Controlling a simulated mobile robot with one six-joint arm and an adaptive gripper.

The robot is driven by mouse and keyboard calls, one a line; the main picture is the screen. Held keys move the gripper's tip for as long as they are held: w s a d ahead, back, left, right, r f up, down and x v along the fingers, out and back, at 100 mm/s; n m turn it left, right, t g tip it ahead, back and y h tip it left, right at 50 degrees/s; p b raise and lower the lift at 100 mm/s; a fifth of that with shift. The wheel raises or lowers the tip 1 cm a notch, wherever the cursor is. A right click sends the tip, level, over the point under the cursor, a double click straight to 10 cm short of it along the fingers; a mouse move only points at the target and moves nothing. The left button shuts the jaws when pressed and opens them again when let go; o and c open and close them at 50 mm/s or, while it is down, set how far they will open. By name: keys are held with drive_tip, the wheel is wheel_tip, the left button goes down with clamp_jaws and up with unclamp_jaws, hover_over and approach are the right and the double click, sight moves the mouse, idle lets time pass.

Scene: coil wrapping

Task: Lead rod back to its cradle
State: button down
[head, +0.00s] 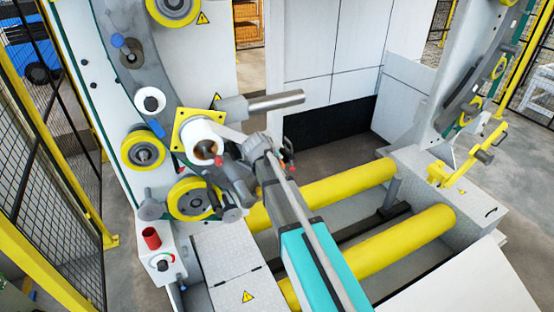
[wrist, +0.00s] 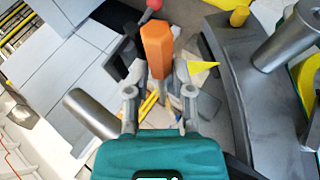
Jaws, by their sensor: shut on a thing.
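My gripper (head: 272,160) is at the left column's coil guides, in front of the steel roller bar (head: 272,102). In the wrist view my gripper (wrist: 160,102) is shut on an orange hexagonal handle (wrist: 157,50), apparently the lead rod's grip. The handle stands up between the two grey fingers. The rest of the rod is hard to make out behind the fingers. A yellow bracket (head: 464,160) with grey parts stands on the right-hand box. It may be the cradle, but I cannot tell for sure. My gripper is well to the left of it.
Two yellow rollers (head: 330,192) span the pit below my arm. The white column carries yellow-rimmed wheels (head: 143,150) close to my gripper. The right box top (head: 450,200) has free room.

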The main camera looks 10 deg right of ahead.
drive_tip(key=s+a+f+b, duration=0.1)
drive_tip(key=a+f+b, duration=0.2)
drive_tip(key=f+b, duration=0.5)
drive_tip(key=shift+f, duration=0.35)
idle(0.9)
drive_tip(key=shift+a+f, duration=0.1)
idle(0.5)
drive_tip(key=s+a+f+b, duration=0.1)
drive_tip(key=a+f+b, duration=0.2)
drive_tip(key=f+b, duration=0.8)
drive_tip(key=shift+a, duration=0.4)
idle(1.0)
drive_tip(key=shift+s+b, duration=0.15)
drive_tip(key=shift+b, duration=0.15)
idle(0.4)
drive_tip(key=a+f+b, duration=0.1)
drive_tip(key=f+b, duration=0.2)
drive_tip(key=a+f+b, duration=0.1)
drive_tip(key=shift+s+a+f+b, duration=0.3)
drive_tip(key=shift+s+a, duration=0.05)
drive_tip(key=shift+s, duration=0.05)
idle(0.4)
drive_tip(key=shift+a, duration=0.15)
idle(0.6)
